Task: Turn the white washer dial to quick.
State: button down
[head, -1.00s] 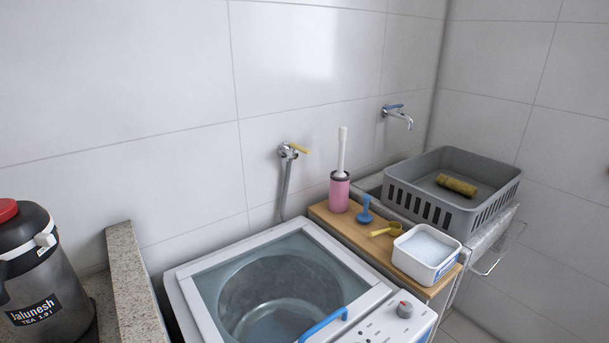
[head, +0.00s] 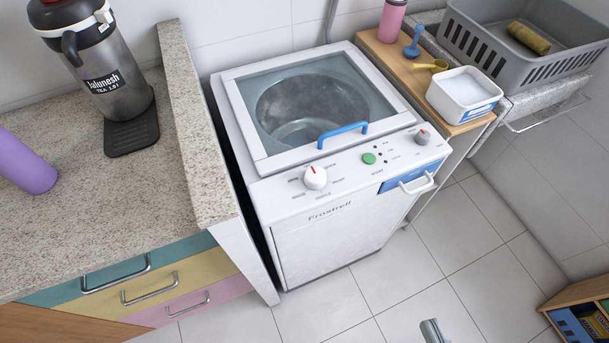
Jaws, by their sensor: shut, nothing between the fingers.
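The washer (head: 330,235) stands in the middle with its lid shut and a control panel along its front top edge. The white dial (head: 315,177) is at the left of the panel, with a red mark pointing roughly up, away from me. Small labels surround it, too small to read surely. A smaller grey dial (head: 422,137) with a red mark is at the panel's right, and a green button (head: 369,158) lies between. My gripper (head: 431,328) shows only as a grey tip at the bottom edge, over the floor, shut and well apart from the washer.
A granite counter (head: 95,215) with a raised edge stands close at the washer's left, holding a flask (head: 110,75) and a purple bottle (head: 25,162). A blue lid handle (head: 342,134) and white drawer handle (head: 416,184) stick out. The floor (head: 350,300) in front is clear.

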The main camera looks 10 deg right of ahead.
aim_at(315, 178)
jog(key=k+l+u, duration=0.2)
jog(key=k+l, duration=0.15)
jog(key=l, duration=0.15)
jog(key=k+l+u, duration=0.25)
jog(key=l, duration=0.25)
jog(key=k, duration=0.1)
